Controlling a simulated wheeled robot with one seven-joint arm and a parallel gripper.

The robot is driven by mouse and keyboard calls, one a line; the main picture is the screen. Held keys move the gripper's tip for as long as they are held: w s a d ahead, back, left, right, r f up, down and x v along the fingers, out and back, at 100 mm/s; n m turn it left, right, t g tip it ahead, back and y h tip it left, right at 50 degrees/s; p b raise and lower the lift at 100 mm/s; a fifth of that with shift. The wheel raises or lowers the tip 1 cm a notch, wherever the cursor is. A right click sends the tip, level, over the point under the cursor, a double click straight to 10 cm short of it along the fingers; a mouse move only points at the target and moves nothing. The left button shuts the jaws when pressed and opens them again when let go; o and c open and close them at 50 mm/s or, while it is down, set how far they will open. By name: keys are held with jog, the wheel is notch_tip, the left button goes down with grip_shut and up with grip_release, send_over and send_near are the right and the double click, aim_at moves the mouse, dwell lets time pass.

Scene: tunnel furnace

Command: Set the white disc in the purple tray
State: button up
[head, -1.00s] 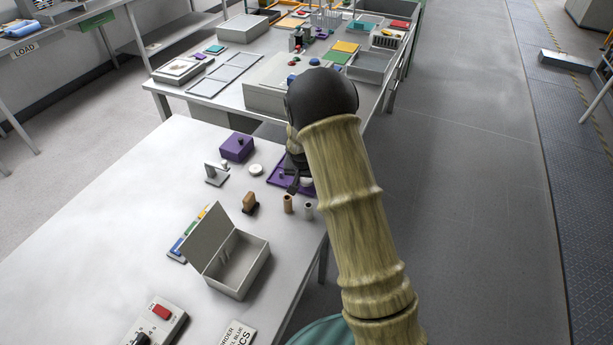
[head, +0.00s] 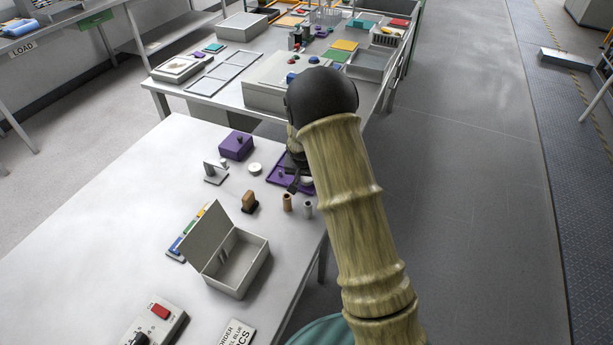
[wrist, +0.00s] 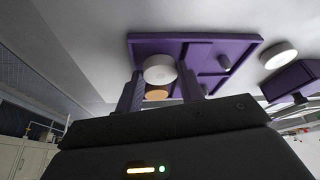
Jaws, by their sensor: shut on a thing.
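My gripper (wrist: 162,90) is shut on a white disc (wrist: 160,69), which sits between the two fingers in the wrist view. The disc overlaps the purple tray (wrist: 143,45) in that view; I cannot tell whether it touches the tray floor. In the head view the tray (head: 272,178) lies near the table's right edge, partly hidden by my gripper (head: 294,185) and arm. A second white disc (head: 255,168) lies on the table just left of the tray; it also shows in the wrist view (wrist: 278,59).
A purple box (head: 236,146) and a small grey stand (head: 214,173) are left of the tray. A brown cylinder (head: 287,202), a grey cylinder (head: 308,209) and a wooden-handled stamp (head: 249,202) stand nearer. An open grey box (head: 237,263) is closer still. The left tabletop is clear.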

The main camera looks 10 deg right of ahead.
jog(key=shift+f+b, duration=0.4)
dwell(0.8)
jog(key=o, duration=1.4)
jog(key=shift+r+p, duration=2.3)
jog(key=shift+r, duration=1.3)
